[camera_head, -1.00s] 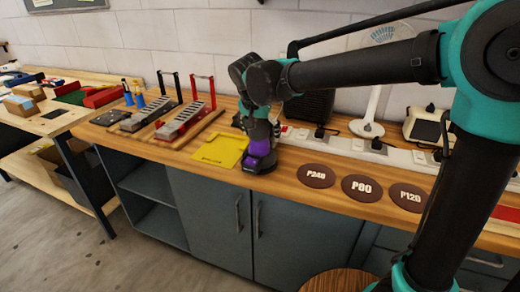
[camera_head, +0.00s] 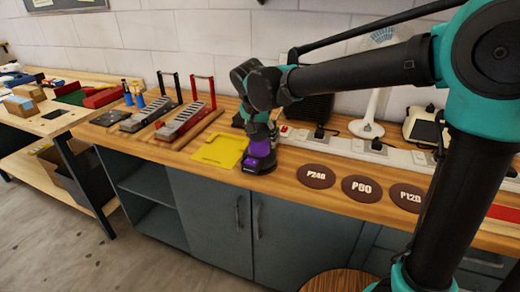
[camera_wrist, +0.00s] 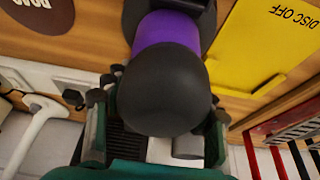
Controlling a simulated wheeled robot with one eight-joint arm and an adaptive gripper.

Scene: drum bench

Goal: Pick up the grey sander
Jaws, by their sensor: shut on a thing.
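The sander (camera_head: 259,156) is dark grey to black with a purple band. It stands on the wooden bench at the right edge of the yellow plate. In the wrist view its round dark top (camera_wrist: 165,88) fills the middle, with the purple band behind it. My gripper (camera_head: 258,128) is above the sander, pointing down, with its fingers at the sander's upper part. In the wrist view the fingers of my gripper (camera_wrist: 160,112) lie on either side of the round top, shut on it. The sander's base appears to rest on the bench; I see no gap under it.
The yellow plate (camera_head: 219,151) reads "DISC OFF" in the wrist view. Round brown discs P240 (camera_head: 316,176), P60 (camera_head: 361,189) and P120 (camera_head: 406,197) lie to the right. A power strip (camera_head: 340,146) runs behind. Red and grey racks (camera_head: 187,118) stand to the left.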

